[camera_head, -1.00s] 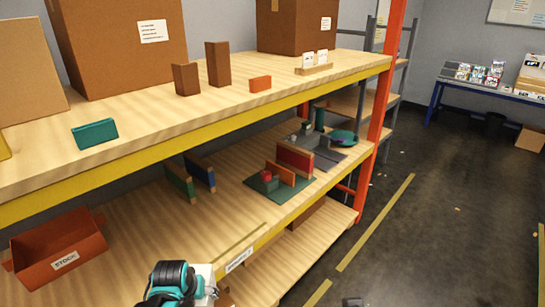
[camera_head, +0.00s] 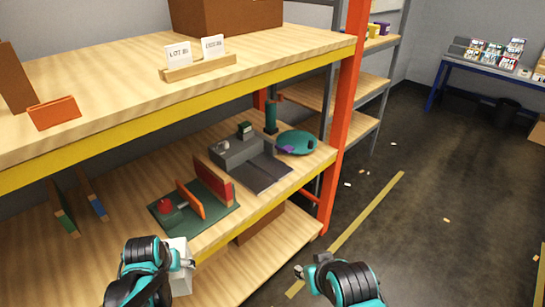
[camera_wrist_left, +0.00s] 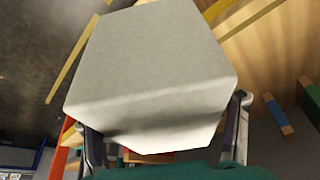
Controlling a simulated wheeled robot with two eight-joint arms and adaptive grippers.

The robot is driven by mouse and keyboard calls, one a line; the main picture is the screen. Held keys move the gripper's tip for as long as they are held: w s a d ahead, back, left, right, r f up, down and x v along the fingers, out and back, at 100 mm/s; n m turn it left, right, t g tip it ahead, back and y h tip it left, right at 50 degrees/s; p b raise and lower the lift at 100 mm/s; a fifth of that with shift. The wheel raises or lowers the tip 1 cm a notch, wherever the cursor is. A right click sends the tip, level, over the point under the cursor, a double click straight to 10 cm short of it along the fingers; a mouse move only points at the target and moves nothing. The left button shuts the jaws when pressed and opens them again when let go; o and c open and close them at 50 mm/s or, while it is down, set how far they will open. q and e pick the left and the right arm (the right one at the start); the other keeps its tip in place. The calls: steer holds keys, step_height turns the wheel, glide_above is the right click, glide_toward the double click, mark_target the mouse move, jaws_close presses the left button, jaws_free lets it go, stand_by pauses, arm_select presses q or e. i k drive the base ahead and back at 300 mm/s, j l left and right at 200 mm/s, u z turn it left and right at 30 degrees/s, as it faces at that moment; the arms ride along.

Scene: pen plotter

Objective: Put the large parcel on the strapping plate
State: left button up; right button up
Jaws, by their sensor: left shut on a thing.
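A pale grey-white block-shaped parcel (camera_head: 180,281) is in my left gripper (camera_head: 184,264), above the front of the lower shelf. In the left wrist view the parcel (camera_wrist_left: 150,75) fills the middle, with a finger at each side. Its far side is hidden. A grey machine (camera_head: 238,155) with a dark flat plate (camera_head: 262,172) stands on the lower shelf, ahead and to the right of the parcel. I cannot tell for sure whether that is the strapping plate. My right gripper (camera_head: 311,266) is low by the floor, apart from the shelf; its jaws are unclear.
A green base (camera_head: 222,212) with red and orange upright panels stands between the parcel and the machine. The upper shelf (camera_head: 120,75) overhangs, and an orange post (camera_head: 342,120) stands at the right end.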

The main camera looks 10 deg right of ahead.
mark_target(261, 170)
steer(key=i+l, duration=0.15)
steer(key=l, duration=0.25)
steer(key=i+l+u, duration=0.1)
steer(key=l, duration=0.25)
steer(key=i+l, duration=0.2)
steer(key=l, duration=0.2)
steer(key=i+l+u, duration=0.1)
steer(key=l, duration=0.3)
steer(key=i+l, duration=0.15)
steer(key=l, duration=0.25)
steer(key=i+l+u, duration=0.1)
steer(key=l, duration=0.3)
steer(key=i+l+u, duration=0.1)
steer(key=i+l, duration=0.2)
steer(key=l, duration=0.15)
steer(key=i+l, duration=0.25)
steer(key=l, duration=0.2)
steer(key=i+j+u, duration=0.2)
steer(key=i, duration=0.4)
steer(key=k+l, duration=0.05)
steer(key=l, duration=0.05)
